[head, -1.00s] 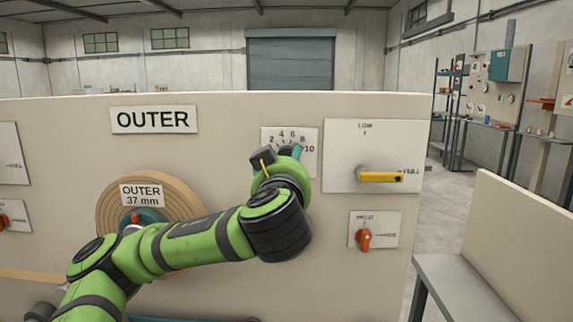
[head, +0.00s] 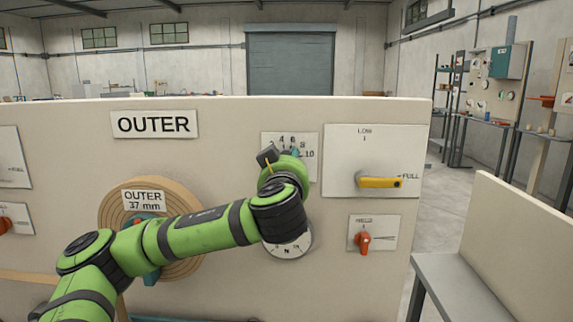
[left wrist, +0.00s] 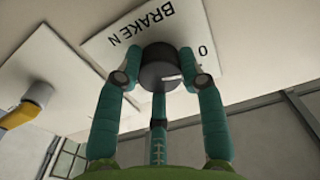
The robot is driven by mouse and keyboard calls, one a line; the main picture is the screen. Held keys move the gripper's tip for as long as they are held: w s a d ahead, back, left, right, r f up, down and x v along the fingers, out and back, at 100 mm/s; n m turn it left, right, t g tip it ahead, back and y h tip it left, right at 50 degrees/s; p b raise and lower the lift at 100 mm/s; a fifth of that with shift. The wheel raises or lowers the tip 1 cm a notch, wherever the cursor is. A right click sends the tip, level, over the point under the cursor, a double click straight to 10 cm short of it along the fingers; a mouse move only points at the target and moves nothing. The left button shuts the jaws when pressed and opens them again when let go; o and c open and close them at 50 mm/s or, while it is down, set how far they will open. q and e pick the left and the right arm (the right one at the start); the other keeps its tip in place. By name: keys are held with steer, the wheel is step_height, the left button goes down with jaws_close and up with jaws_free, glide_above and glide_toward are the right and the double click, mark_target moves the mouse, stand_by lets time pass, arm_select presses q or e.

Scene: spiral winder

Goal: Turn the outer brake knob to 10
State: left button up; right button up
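The outer brake knob (left wrist: 160,68) is a dark round knob with a white mark, standing out from a white plate (left wrist: 132,32) lettered BRAKE N in the left wrist view. In the head view its scale plate (head: 306,170) shows figures such as 4, 6, 8 and 10; the knob itself is hidden behind my gripper and wrist. My left gripper (left wrist: 160,60) has teal fingers on both sides of the knob, their tips appearing to touch it, with a third finger below. It also shows in the head view (head: 283,155), against the plate. My right gripper is out of view.
A yellow lever (head: 378,182) on a LOW/FULL plate is just right of the knob, with a red-orange knob (head: 363,242) below it. A round dial (head: 290,246) sits beneath my wrist. The OUTER 37 mm roll (head: 112,212) lies behind my arm.

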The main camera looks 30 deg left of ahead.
arm_select(q)
steer(key=shift+r+m+p, duration=0.1)
steer(key=shift+m+p, duration=8.7)
steer(key=shift+m, duration=6.2)
steer(key=o, duration=1.1)
